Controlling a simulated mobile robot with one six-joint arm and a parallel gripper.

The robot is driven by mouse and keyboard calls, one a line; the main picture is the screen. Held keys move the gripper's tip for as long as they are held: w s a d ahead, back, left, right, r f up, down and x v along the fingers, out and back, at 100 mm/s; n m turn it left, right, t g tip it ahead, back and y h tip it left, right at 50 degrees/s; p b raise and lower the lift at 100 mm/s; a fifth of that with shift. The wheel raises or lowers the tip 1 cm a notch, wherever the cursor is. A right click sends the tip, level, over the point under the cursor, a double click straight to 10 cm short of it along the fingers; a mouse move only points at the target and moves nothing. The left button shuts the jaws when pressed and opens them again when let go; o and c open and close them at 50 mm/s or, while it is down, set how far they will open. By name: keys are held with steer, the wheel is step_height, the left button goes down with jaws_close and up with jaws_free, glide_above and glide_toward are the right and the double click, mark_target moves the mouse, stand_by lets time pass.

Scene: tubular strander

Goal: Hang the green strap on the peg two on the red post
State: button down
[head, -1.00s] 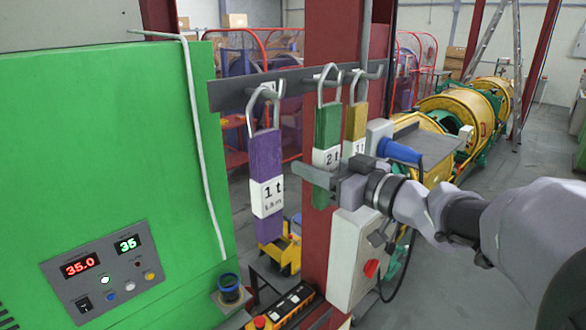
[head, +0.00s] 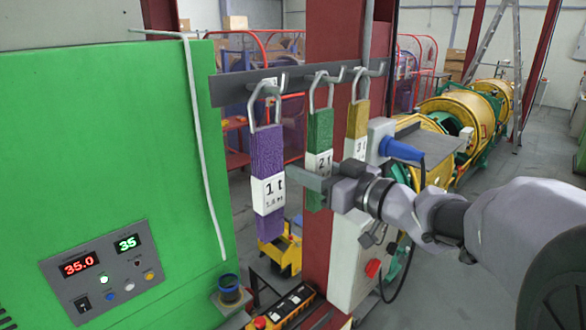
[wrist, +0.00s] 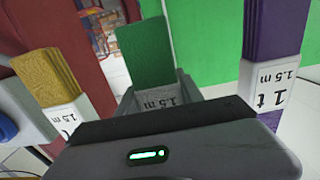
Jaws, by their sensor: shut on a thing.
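The green strap (head: 319,132) hangs upright between two other straps, with a white "2t" label and a grey metal loop at its top. Its loop is at the middle peg (head: 332,78) of the rail on the red post (head: 318,270). The peg appears to pass through the loop, but I cannot tell whether it bears the strap. My gripper (head: 314,186) is shut on the strap at its label, reaching in from the right. In the wrist view the strap (wrist: 145,52) stands up between the jaws (wrist: 155,98). The pegs' number tags are too small to read.
A purple "1t" strap (head: 267,160) hangs close on the left peg, and a gold "3t" strap (head: 357,120) close on the right. The green cabinet (head: 100,150) stands left. A grey box with a red knob (head: 350,260) is on the post below my gripper.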

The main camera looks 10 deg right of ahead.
steer(key=c, duration=0.7)
jaws_free()
steer(key=shift+s, duration=0.1)
steer(key=f+v, duration=0.1)
steer(key=v, duration=1.6)
steer(key=w+d+f+m+t+h+b, duration=0.45)
steer(key=f+m+h+b, duration=0.35)
steer(key=b, duration=0.5)
step_height(320, 180, down, 13)
steer(key=s+m+g+h+b, duration=0.3)
steer(key=m+g+h+b, duration=0.1)
steer(key=h+b, duration=0.4)
steer(key=s+a+f+g+y+b, duration=0.2)
steer(key=s+a+f, duration=0.3)
steer(key=f, duration=0.3)
steer(key=s+a+f+g+y+b, duration=0.3)
steer(key=s+a+f+g+b, duration=0.1)
steer(key=f, duration=0.5)
steer(key=s+a+f+g+y+b, duration=0.2)
steer(key=s+a+f, duration=0.4)
steer(key=f, duration=0.3)
steer(key=shift+s+a+f+g+y+b, duration=0.15)
steer(key=shift+s+a+g+b, duration=0.2)
steer(key=shift+b, duration=0.35)
steer(key=shift+s+a+f+g+y+b, duration=0.1)
steer(key=shift+s+y+b, duration=0.05)
steer(key=shift+s+b, duration=0.4)
